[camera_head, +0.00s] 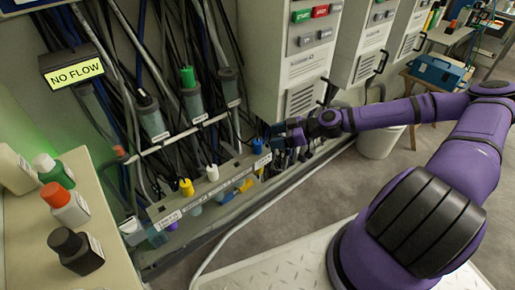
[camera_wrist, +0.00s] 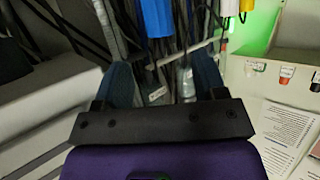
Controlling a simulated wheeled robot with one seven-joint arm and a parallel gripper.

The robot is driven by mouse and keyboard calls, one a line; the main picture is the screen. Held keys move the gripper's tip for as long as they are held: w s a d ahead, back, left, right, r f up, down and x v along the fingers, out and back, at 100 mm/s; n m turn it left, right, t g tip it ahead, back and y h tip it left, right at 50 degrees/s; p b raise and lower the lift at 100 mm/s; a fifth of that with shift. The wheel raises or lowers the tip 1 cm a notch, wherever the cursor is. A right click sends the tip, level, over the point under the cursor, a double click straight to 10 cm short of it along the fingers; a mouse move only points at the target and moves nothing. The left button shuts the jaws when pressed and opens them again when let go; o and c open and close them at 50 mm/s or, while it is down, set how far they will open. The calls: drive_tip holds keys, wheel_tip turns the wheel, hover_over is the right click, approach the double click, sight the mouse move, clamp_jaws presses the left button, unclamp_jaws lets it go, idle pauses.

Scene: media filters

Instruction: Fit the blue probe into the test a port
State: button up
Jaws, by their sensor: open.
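The blue probe (camera_head: 257,145) stands upright at the right end of a labelled rail (camera_head: 205,187) in the head view. In the wrist view the blue probe (camera_wrist: 156,18) shows ahead of my fingers. My gripper (camera_head: 278,131) is just to the right of the blue probe in the head view. In the wrist view my gripper (camera_wrist: 164,72) has its two fingers apart, with nothing held between them. The rail's labels are too small to read, so I cannot tell which port is test a.
A white probe (camera_head: 212,172) and a yellow probe (camera_head: 186,187) stand farther left on the rail. Grey holders, one with a green cap (camera_head: 187,77), hang above among dark cables. A "NO FLOW" display (camera_head: 76,74) is at upper left. Bottles, one red-capped (camera_head: 64,205), stand on a left counter.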

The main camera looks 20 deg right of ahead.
sight(259, 141)
drive_tip(key=shift+f+x, duration=0.15)
drive_tip(key=shift+x, duration=2.05)
drive_tip(key=shift+f+x, duration=0.15)
drive_tip(key=shift+x, duration=2.1)
drive_tip(key=shift+s, duration=0.1)
drive_tip(key=c, duration=1.1)
drive_tip(key=shift+d+r, duration=0.1)
drive_tip(key=shift+r, duration=0.65)
wheel_tip(259, 141, up, 6)
drive_tip(key=shift+s+d+f, duration=0.1)
drive_tip(key=shift+d+f, duration=0.05)
drive_tip(key=shift+d, duration=0.05)
drive_tip(key=s+d, duration=0.4)
drive_tip(key=d, duration=0.3)
drive_tip(key=s+d, duration=0.4)
drive_tip(key=d, duration=0.4)
drive_tip(key=shift+d, duration=0.3)
drive_tip(key=shift+f, duration=0.1)
